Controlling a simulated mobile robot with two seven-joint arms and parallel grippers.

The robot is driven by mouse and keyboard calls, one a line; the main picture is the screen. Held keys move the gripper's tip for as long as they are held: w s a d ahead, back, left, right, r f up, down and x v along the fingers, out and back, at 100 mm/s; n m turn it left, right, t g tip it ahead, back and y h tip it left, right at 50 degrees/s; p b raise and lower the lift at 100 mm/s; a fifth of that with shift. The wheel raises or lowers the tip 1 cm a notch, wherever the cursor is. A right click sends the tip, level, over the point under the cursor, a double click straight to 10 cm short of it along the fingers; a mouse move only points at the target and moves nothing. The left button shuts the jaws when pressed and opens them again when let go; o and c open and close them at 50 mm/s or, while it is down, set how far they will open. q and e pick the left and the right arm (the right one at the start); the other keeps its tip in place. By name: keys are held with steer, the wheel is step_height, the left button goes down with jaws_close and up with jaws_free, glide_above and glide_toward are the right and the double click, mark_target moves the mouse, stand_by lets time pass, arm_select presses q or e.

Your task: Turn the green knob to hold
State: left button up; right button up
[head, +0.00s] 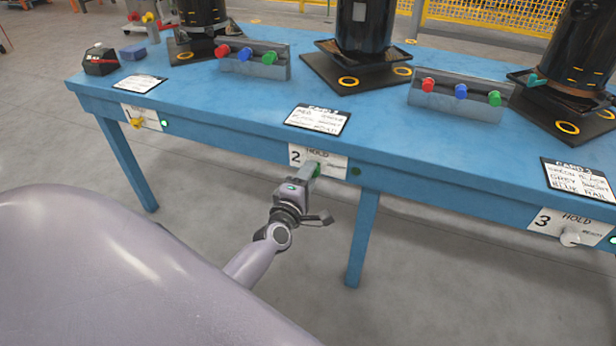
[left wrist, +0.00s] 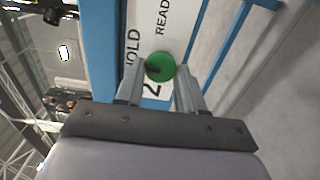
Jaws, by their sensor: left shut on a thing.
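The green knob (head: 317,169) sits on the white panel marked 2, HOLD and READY (head: 334,161), on the front edge of the blue table. My left gripper (head: 313,171) is at the knob, its fingers partly covering it in the head view. In the left wrist view the round green knob (left wrist: 160,67) shows at the tips of the two fingers, one on each side, and the gripper is shut on it. A dark mark shows on the knob's face, but I cannot tell for certain which word it points to. My right gripper is not in view.
The blue table (head: 225,112) bears black compressors on trays and button boxes (head: 253,60). A yellow knob (head: 136,123) and a white knob (head: 570,239) sit on other panels. The light beside panel 2 (head: 356,171) looks dark. The floor before the table is clear.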

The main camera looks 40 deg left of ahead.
arm_select(q)
steer(key=o, duration=1)
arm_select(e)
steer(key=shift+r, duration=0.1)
arm_select(q)
steer(key=shift+p+v, duration=0.65)
steer(key=shift+v, duration=2.95)
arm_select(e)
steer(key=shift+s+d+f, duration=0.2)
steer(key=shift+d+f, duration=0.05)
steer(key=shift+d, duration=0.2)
